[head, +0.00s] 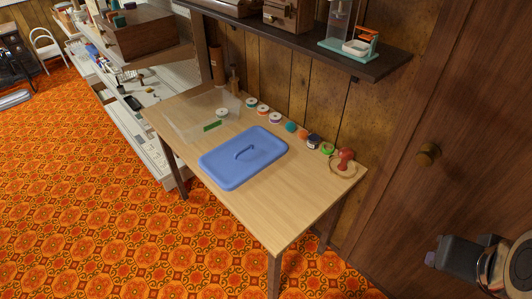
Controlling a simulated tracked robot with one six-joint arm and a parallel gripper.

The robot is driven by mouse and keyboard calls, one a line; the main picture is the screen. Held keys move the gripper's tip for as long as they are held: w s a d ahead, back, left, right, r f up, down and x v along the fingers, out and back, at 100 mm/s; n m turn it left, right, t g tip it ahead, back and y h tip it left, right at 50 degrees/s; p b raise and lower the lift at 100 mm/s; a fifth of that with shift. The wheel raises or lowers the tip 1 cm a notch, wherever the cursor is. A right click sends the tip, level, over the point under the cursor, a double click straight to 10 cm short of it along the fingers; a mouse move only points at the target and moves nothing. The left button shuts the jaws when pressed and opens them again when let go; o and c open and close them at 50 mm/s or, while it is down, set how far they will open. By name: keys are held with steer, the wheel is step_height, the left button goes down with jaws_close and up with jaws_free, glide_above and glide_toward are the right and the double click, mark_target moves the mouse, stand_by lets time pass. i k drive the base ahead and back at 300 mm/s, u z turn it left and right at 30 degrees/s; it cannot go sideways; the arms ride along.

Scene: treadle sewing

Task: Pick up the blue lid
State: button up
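The blue lid (225,165) lies flat on the light wooden table (285,212), near its middle. It is a rounded rectangle with a raised rim and a small handle-like shape in its centre. Nothing rests on it. A dark grey and metal part of my arm, seemingly with my gripper (436,252) at its left end, shows at the lower right edge. It is well to the right of the table and apart from the lid. Its fingers are too unclear to tell whether they are open or shut.
A clear container (185,122) stands behind the lid at left. Several thread spools and small jars line the wall edge, ending at a red-knobbed item (346,160). A dark shelf (345,58) overhangs the back. A brown door (430,110) stands right. Patterned carpet lies open in front.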

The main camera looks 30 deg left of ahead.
mark_target(232, 164)
steer(key=z, duration=0.7)
steer(key=k, duration=1.35)
steer(key=u, duration=1.5)
steer(key=i, duration=0.45)
